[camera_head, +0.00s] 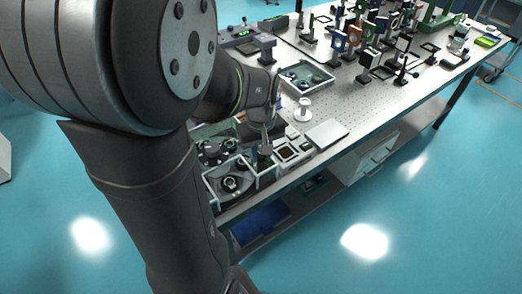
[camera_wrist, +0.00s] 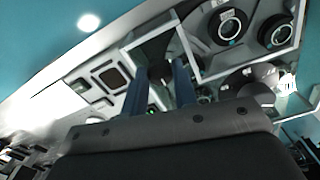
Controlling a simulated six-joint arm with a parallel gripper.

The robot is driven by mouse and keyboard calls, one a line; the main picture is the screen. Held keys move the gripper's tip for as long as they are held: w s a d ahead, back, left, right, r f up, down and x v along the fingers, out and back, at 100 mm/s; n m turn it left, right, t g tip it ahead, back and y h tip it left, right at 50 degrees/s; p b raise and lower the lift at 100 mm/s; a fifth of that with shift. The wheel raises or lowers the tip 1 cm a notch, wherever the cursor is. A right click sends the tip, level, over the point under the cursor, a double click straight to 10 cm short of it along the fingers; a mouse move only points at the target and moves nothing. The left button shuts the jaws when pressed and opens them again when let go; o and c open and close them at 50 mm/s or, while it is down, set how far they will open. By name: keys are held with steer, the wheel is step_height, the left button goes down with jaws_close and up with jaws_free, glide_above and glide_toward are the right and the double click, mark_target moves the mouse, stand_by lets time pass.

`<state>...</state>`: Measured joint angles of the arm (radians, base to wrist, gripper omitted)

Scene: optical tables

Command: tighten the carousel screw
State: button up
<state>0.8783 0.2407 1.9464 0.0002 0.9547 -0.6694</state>
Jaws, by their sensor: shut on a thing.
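My gripper (camera_head: 266,140) points down over the front left of the optical table, just right of the tray of round parts. In the wrist view its two blue-grey fingers (camera_wrist: 165,82) are close together, shut on a dark grey piece (camera_wrist: 152,50) whose exact shape I cannot tell. A grey round unit with disc-like parts (camera_head: 212,150), perhaps the carousel, sits in the tray left of my gripper, partly hidden by my arm. Round grey parts also show at the right of the wrist view (camera_wrist: 258,82). I cannot make out the carousel screw.
A light-walled divided tray (camera_head: 252,190) holds round black parts (camera_head: 230,183). Right of my gripper lie a square dark-centred frame (camera_head: 287,151) and a pale flat plate (camera_head: 327,133). A white post (camera_head: 303,110) stands behind them. Several optic mounts crowd the table's far end.

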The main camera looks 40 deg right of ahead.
steer(key=o, duration=1)
steer(key=shift+r, duration=0.1)
step_height(320, 180, up, 17)
steer(key=shift+r, duration=0.2)
steer(key=shift+f, duration=0.1)
step_height(320, 180, down, 17)
steer(key=shift+f, duration=0.2)
stand_by(0.5)
